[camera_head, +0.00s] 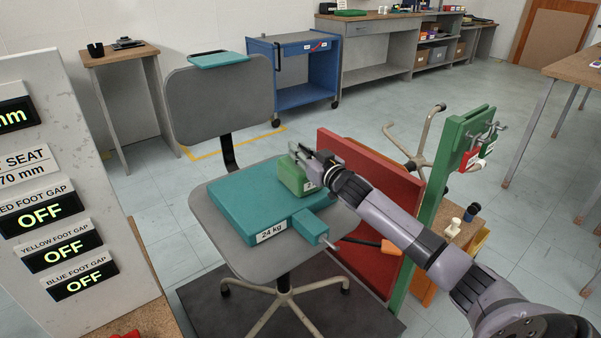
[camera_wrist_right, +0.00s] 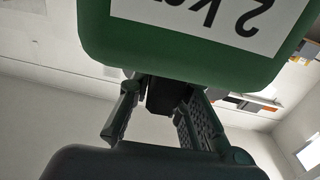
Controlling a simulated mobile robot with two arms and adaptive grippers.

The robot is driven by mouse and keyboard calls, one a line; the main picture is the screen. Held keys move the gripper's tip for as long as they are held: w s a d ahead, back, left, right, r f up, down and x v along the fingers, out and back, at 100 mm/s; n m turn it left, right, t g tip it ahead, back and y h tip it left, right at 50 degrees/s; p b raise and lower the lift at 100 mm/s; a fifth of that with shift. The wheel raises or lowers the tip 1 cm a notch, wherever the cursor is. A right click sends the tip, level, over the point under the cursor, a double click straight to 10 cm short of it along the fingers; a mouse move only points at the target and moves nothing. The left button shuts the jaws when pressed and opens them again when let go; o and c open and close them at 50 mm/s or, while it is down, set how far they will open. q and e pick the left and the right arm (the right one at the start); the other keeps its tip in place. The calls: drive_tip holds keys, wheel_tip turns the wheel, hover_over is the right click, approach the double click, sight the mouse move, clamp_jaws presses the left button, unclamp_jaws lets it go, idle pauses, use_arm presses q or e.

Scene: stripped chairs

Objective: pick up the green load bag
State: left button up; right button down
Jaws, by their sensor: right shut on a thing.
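The green load bag (camera_head: 292,176) is a small green block over the far right part of the teal 24 kg block (camera_head: 252,208) on the grey chair's seat. I cannot tell if it touches the teal block or hangs just above it. My right gripper (camera_head: 316,165) is at its right upper side and shut on it. In the right wrist view the bag (camera_wrist_right: 180,52) fills the top, with an upside-down white "2 kg" label. The fingers of the gripper (camera_wrist_right: 163,95) meet a dark part under it. My left gripper is not in view.
The grey chair (camera_head: 222,105) stands on a dark floor plate. A red panel (camera_head: 375,190) and a green post (camera_head: 440,190) stand close right of the seat. A display board (camera_head: 70,190) is at the left. An orange-tipped lever (camera_head: 390,247) sticks out below my right arm.

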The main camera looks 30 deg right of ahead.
drive_tip(key=shift+r, duration=0.55)
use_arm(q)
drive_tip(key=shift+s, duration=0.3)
use_arm(e)
drive_tip(key=shift+w+f, duration=0.1)
drive_tip(key=shift+f, duration=0.05)
